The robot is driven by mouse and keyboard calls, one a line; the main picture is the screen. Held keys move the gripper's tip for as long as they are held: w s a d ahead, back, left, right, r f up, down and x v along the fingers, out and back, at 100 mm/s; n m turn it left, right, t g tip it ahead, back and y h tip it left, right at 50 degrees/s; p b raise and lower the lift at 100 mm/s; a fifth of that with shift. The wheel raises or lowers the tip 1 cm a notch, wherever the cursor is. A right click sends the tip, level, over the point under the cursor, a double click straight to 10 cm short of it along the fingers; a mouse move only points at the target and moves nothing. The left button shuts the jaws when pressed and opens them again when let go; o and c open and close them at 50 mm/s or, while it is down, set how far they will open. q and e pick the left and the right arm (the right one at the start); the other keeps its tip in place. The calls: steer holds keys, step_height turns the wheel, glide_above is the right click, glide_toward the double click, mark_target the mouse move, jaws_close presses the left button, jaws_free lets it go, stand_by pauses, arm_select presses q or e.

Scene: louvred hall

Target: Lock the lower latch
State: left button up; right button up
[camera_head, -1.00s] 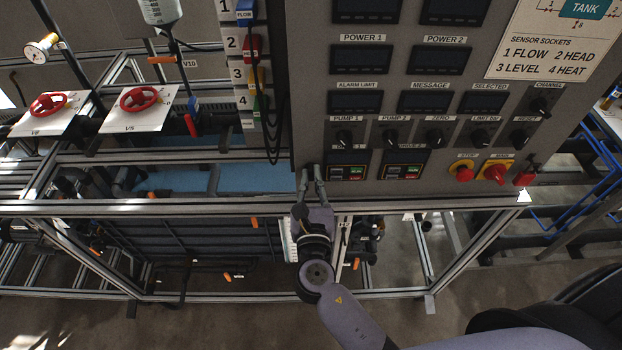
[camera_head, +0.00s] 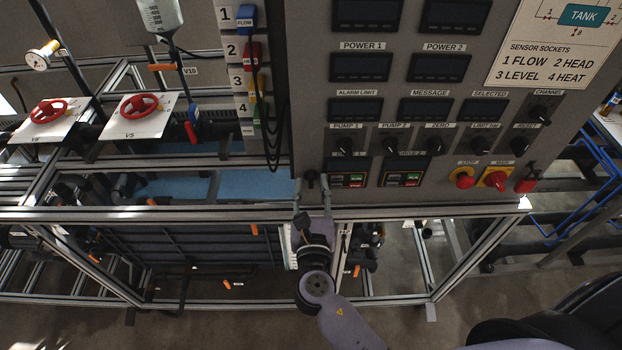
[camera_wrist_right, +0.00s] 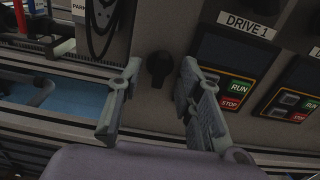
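The lower latch is a small dark knob (camera_head: 311,175) at the bottom left corner of the grey control cabinet (camera_head: 302,120), left of the DRIVE 1 panel. In the right wrist view the latch (camera_wrist_right: 158,66) shows as a black handle, roughly upright, between the fingers. My right gripper (camera_head: 312,184) is open just below the latch in the head view. In the wrist view its fingers (camera_wrist_right: 159,74) are spread to the left and right of the latch, with visible gaps. I cannot tell how deep the latch sits between them. My left gripper is not in view.
The DRIVE 1 panel (camera_wrist_right: 232,72) with RUN and STOP buttons is close to the right finger. An aluminium frame rail (camera_head: 420,206) runs below the cabinet. Black cables (camera_head: 273,130) hang left of it. Red handwheels (camera_head: 138,106) stand farther left.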

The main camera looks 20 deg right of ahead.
steer(key=v, duration=0.6)
steer(key=shift+s, duration=0.25)
steer(key=v, duration=1.2)
steer(key=s+d+f+m+g+y+b, duration=0.1)
steer(key=s+f+m+g, duration=0.15)
steer(key=f, duration=0.95)
steer(key=s+d+f+m+g+y+b, duration=0.1)
steer(key=f+m+g, duration=0.25)
steer(key=f, duration=0.85)
steer(key=s+d+f+m+g+y+b, duration=0.1)
steer(key=s+f+m+g, duration=0.15)
steer(key=f, duration=0.95)
steer(key=s+d+f+m+g+y+b, duration=0.1)
steer(key=s+d+f+m+g, duration=0.3)
steer(key=s+f+m, duration=0.4)
steer(key=s+d+f+m+g+y+b, duration=0.1)
steer(key=s+d+f+m+g+b, duration=0.1)
steer(key=s+d+f+m, duration=0.5)
step_height(320, 180, down, 7)
steer(key=s+m+g, duration=0.1)
steer(key=s+m, duration=0.1)
steer(key=m, duration=0.3)
steer(key=shift+f+m+g+b, duration=0.15)
steer(key=shift+m+g+b, duration=0.2)
